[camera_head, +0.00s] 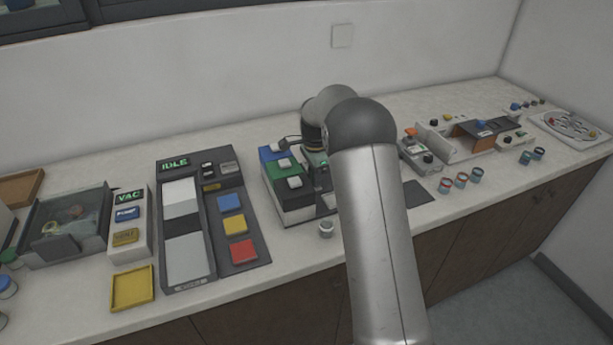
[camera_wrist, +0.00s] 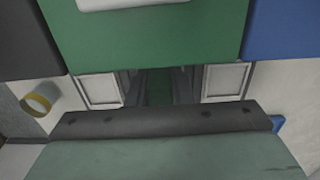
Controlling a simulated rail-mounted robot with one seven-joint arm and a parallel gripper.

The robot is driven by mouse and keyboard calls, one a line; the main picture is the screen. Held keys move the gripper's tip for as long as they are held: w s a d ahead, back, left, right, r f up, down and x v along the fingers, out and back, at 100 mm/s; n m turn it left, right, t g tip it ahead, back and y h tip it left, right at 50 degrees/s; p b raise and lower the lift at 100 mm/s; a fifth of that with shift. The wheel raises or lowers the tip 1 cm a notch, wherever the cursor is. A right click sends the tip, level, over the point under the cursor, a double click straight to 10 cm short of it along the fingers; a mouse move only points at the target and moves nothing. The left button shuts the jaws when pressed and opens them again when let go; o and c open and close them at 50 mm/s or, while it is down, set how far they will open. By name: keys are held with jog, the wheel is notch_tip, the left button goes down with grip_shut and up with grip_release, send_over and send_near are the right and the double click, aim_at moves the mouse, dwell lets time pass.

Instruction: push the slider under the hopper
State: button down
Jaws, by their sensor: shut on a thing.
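The hopper press stands mid-counter, with a green hopper (camera_head: 284,168) between a blue and a black one. The green hopper (camera_wrist: 150,35) fills the top of the wrist view. My gripper (camera_wrist: 158,100) is just below and in front of it, its hand across the bottom of the wrist view. Its dark fingers are close together, shut on what seems to be the slider (camera_wrist: 158,88), a narrow dark green strip between them. Most of the slider is hidden. In the head view my arm hides most of the gripper and the press's right side.
A small cup (camera_head: 326,228) stands in front of the press. An IDLE-labelled panel (camera_head: 245,259) with coloured buttons is to its left. A grey control box (camera_head: 421,158) and several small cups are to its right. Some counter is clear in front of the press.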

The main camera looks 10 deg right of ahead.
jog(key=shift+a, duration=0.3)
jog(key=c, duration=1.3)
grip_release()
jog(key=shift+r, duration=0.1)
jog(key=shift+r, duration=0.25)
notch_tip(320, 180, up, 17)
jog(key=shift+f, duration=0.1)
